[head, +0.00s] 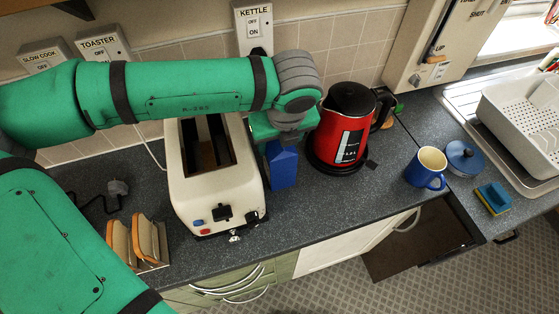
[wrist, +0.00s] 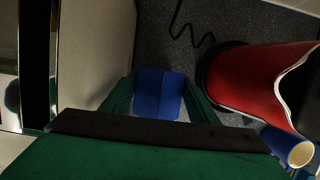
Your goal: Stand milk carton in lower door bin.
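The blue carton (head: 282,168) stands on the dark counter between the toaster and the kettle, with a peaked top. I take it for the milk carton. My gripper (head: 284,137) is over its top, pointing down. In the wrist view the carton (wrist: 158,92) shows between my two green fingers (wrist: 158,98), one along each side. Whether the fingers press on it or only flank it I cannot tell. No lower door bin can be made out in either view.
A cream toaster (head: 205,190) stands close left of the carton, a red kettle (head: 330,130) close right. A blue mug (head: 424,172), blue pot (head: 464,157) and sponge (head: 493,198) are farther right. A toast rack (head: 150,245) is front left. A dark compartment (head: 425,245) is open below the counter.

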